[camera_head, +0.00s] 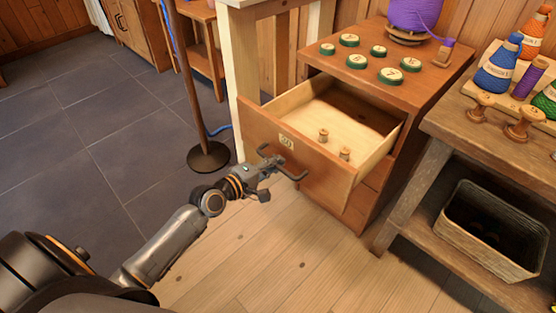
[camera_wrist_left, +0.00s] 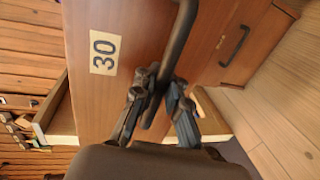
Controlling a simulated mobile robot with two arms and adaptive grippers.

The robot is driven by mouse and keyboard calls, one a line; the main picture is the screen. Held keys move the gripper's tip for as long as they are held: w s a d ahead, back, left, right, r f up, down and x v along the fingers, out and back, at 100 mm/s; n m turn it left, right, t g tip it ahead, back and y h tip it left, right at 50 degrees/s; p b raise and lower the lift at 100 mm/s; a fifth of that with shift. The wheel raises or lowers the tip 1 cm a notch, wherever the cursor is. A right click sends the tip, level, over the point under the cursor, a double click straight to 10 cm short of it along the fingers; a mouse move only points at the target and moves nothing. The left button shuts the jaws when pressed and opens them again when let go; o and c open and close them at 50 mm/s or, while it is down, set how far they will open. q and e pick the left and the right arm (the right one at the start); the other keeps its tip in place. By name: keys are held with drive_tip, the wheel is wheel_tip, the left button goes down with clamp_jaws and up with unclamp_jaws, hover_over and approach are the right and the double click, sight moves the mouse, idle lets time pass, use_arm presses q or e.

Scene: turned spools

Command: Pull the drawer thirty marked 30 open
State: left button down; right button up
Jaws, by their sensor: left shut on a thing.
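The drawer marked 30 (camera_head: 330,168) is the top one of a wooden cabinet and stands well out, showing its pale inside. Two small wooden spools (camera_head: 323,135) stand in it. Its front bears a label (camera_head: 286,141) and a dark bar handle (camera_head: 295,172). My left gripper (camera_head: 268,168) is at the left part of the handle. In the left wrist view the fingers (camera_wrist_left: 158,95) are shut around the handle (camera_wrist_left: 178,40), with the 30 label (camera_wrist_left: 104,52) beside them. My right gripper is not in view.
Green-rimmed discs (camera_head: 349,40) and a purple spool (camera_head: 414,14) stand on the cabinet top (camera_head: 420,70). A workbench (camera_head: 460,125) with a basket (camera_head: 490,232) below is at right. A thin stand (camera_head: 208,157) is left of the drawer. The floor in front is clear.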

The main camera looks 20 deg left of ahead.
use_arm(q)
drive_tip(key=c, duration=1.4)
unclamp_jaws()
drive_tip(key=v, duration=1.2)
